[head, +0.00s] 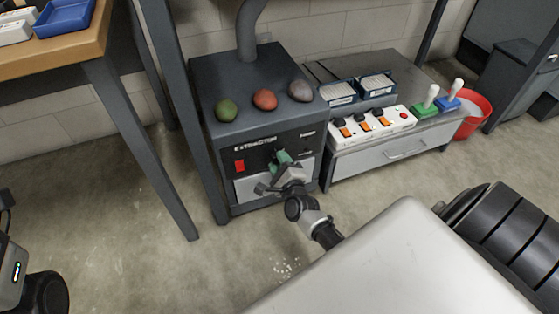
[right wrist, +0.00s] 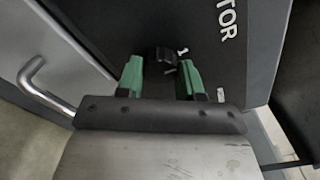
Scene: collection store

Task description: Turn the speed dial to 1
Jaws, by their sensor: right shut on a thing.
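The extraction unit (head: 262,105) is a dark grey cabinet with a black front panel, a red switch (head: 239,166) and a pipe on top. The speed dial (right wrist: 162,57) is a small black knob on that panel, seen in the right wrist view between the green fingertips. My right gripper (head: 283,160) is at the panel front and shut on the dial; it also shows in the right wrist view (right wrist: 160,68). White marks (right wrist: 182,51) show beside the dial, but I cannot read the setting. In the head view the gripper hides the dial. No left gripper fingers show.
Green, red and grey-brown rounded lumps (head: 265,100) lie on the unit. To its right, a low drawer cabinet (head: 390,153) carries a white power strip (head: 373,126) and blue boxes. A red bucket (head: 473,112) stands beyond. A table leg (head: 150,160) stands left.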

